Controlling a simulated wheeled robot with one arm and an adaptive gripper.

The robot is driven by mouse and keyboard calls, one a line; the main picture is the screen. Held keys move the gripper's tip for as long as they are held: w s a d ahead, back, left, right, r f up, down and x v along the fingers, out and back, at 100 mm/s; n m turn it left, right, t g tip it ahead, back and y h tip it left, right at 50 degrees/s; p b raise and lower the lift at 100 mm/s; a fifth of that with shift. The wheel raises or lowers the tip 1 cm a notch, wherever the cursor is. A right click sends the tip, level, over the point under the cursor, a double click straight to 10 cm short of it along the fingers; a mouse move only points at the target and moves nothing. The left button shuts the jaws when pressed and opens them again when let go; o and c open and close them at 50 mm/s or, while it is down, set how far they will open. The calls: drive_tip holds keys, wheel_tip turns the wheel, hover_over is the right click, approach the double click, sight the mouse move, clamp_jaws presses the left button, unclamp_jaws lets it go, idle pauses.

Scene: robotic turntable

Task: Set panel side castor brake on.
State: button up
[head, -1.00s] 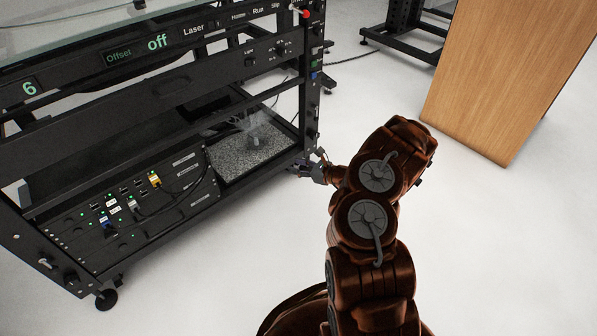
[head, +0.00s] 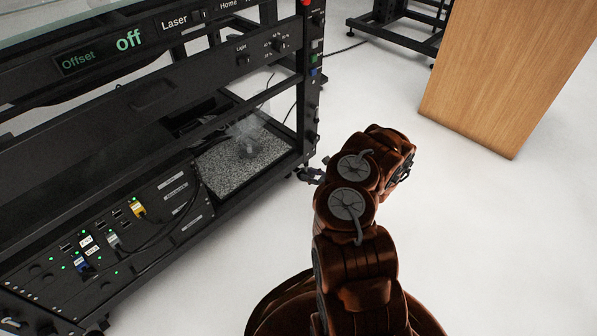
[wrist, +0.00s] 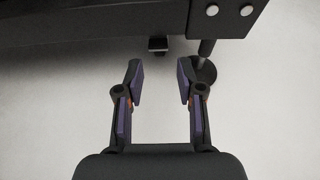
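The black rack (head: 312,110) fills the left of the head view. My gripper (head: 312,174) is low beside its lower corner on the panel side; this view shows it small and partly behind my arm. In the wrist view my gripper (wrist: 159,72) is open, with nothing between its two fingers. Beyond the right finger, a dark round foot or castor (wrist: 204,72) sits on the floor under a short stem, partly hidden by that finger. A small black tab (wrist: 158,44) hangs below the rack's lower beam (wrist: 100,22), ahead of the finger gap. I cannot tell the brake's state.
A wooden cabinet (head: 495,75) stands on the right. Another black frame (head: 395,35) is at the back, with a cable on the floor. The white floor (head: 480,240) right of my arm is clear. The rack's low beam overhangs the space ahead of my gripper.

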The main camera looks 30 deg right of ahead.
drive_tip(key=b+x, duration=0.2)
drive_tip(key=x, duration=0.4)
drive_tip(key=shift+a, duration=0.15)
drive_tip(key=shift+s, duration=0.1)
clamp_jaws()
